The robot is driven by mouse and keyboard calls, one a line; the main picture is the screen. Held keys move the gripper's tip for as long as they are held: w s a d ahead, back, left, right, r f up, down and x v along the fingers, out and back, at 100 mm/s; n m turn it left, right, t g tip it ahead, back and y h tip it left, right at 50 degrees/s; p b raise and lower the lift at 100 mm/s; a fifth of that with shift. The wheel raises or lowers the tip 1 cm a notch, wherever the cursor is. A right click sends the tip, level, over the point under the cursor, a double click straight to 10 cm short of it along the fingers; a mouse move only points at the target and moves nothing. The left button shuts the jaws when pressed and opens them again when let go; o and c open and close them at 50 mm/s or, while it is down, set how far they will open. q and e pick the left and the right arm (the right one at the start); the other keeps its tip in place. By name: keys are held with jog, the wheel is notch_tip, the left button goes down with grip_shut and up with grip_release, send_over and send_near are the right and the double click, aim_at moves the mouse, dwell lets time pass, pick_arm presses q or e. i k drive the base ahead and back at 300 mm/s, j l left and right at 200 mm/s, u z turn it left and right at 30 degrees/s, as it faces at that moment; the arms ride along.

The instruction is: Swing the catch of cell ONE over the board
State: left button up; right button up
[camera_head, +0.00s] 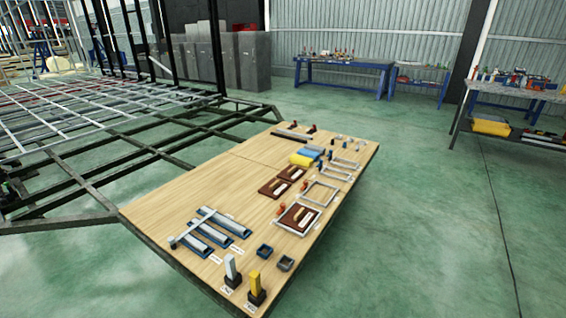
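On the wooden table (160,208), a light grey square frame (312,232) holds a dark brown board (288,216) with a pale strip on it. A small red-orange catch (280,210) stands at its left side; whether it reaches over the board is too small to tell. A second grey frame (333,190) behind it looks empty, with another red-orange catch (304,185) at its left. Two more brown boards, one nearer (268,190) and one farther (287,170), lie loose to the left. The cell labels are unreadable, so I cannot tell which is ONE. Neither gripper is in view.
Blue trays with grey bars (207,232) lie front left. Blue and yellow rolls (300,160) lie farther back. A steel trailer chassis (110,135) adjoins the table's left.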

aim_at(282, 206)
jog(key=i+l+u, duration=0.1)
jog(key=i+l, duration=0.2)
jog(key=i+l+u, duration=0.1)
jog(key=i+l, duration=0.15)
jog(key=i+l+u, duration=0.1)
jog(key=i+l, duration=0.15)
jog(key=l, duration=0.2)
jog(key=i+l+u, duration=0.1)
jog(key=i+l, duration=0.15)
jog(key=i+l+u, duration=0.1)
jog(key=l, duration=0.4)
jog(key=i+l+u, duration=0.1)
jog(key=i+l, duration=0.25)
jog(key=l, duration=0.1)
